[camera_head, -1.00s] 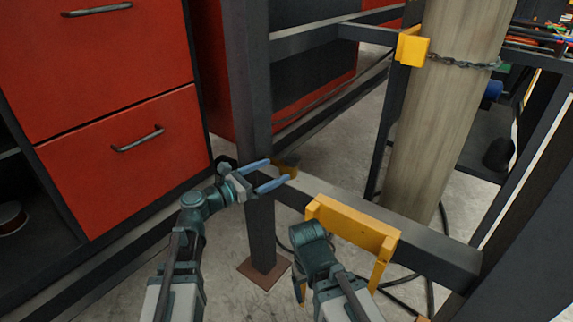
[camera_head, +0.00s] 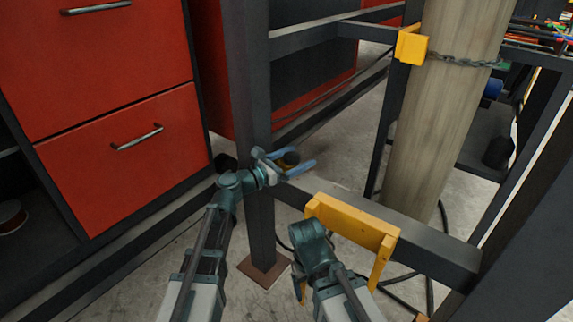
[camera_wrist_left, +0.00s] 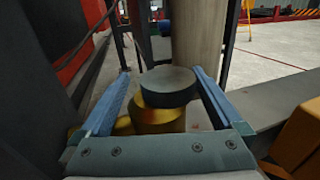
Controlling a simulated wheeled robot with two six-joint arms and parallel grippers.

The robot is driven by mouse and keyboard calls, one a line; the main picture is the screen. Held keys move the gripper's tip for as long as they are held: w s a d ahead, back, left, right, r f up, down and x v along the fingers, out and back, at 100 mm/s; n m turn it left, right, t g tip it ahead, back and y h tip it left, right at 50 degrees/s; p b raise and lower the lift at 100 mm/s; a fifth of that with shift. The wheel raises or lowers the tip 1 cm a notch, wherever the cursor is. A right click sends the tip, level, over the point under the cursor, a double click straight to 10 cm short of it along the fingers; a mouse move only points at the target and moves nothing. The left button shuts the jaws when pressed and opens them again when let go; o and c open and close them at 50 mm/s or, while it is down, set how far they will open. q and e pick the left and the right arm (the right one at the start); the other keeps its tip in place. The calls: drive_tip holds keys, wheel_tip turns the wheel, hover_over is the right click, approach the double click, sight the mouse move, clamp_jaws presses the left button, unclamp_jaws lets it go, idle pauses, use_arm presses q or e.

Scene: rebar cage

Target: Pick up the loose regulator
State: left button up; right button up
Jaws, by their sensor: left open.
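The regulator (camera_head: 289,158) has a dark round cap and a brass-coloured body. It also shows in the left wrist view, with its dark cap (camera_wrist_left: 168,87) uppermost and brass parts below. My left gripper (camera_head: 304,159) is open, one blue finger on each side of the regulator. In the left wrist view the gripper (camera_wrist_left: 163,75) has the cap between its fingers, nearer the right one, and the left finger is clearly apart. The regulator's lower part is hidden by the gripper.
A dark steel post (camera_head: 250,90) stands just left of the regulator, and a horizontal beam (camera_head: 440,247) runs to the right. A yellow bracket (camera_head: 350,222) sits on the beam. A tall grey cylinder (camera_head: 445,110) is held by a chain. Red drawers (camera_head: 130,150) fill the left.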

use_arm(q)
clamp_jaws()
idle(0.5)
